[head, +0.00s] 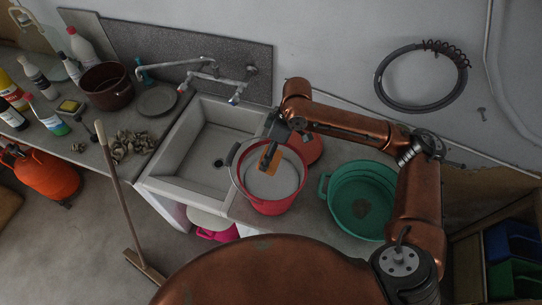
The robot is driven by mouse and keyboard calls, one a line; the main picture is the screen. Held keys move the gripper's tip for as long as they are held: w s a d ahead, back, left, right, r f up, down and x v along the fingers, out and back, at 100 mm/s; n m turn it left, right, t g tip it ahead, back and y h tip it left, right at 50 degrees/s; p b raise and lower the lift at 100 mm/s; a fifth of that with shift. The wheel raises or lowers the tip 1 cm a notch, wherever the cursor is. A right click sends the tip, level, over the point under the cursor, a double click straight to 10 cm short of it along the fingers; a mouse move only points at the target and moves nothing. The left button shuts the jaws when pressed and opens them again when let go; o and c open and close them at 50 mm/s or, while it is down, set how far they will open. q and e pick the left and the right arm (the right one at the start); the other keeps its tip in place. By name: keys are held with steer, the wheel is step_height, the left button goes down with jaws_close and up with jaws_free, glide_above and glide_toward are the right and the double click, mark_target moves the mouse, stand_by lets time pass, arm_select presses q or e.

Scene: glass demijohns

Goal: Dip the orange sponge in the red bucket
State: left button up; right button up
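The red bucket (276,207) stands on the counter just right of the sink, with pale grey-white contents inside. My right gripper (269,157) points down over the bucket's mouth, shut on the orange sponge (272,167). The sponge shows against the bucket's pale inside, within its rim as seen from above. The gripper partly covers it, and I cannot tell whether its lower edge touches the contents. My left gripper is not in view.
A green tub (345,199) stands to the right of the bucket. A flat red item (312,148) lies behind it. The sink (206,150) with its tap (205,73) is on the left. A brown pot (106,88) and several bottles stand further left. A broom (115,190) leans against the counter.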

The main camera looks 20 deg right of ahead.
mark_target(274, 165)
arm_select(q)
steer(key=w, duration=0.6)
arm_select(e)
steer(key=shift+s+f, duration=0.3)
steer(key=shift+f, duration=0.2)
steer(key=shift+s+f, duration=0.3)
steer(key=shift+f, duration=0.2)
steer(key=s, duration=0.1)
steer(key=s+f+b, duration=0.1)
steer(key=shift+s+d+f, duration=0.1)
steer(key=shift+s+f, duration=0.1)
steer(key=shift+s, duration=0.1)
steer(key=shift+w+f, duration=0.9)
steer(key=shift+f, duration=0.3)
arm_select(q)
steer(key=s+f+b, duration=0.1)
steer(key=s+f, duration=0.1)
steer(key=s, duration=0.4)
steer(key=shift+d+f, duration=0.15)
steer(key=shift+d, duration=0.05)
arm_select(e)
step_height(274, 165, down, 5)
steer(key=shift+f, duration=0.2)
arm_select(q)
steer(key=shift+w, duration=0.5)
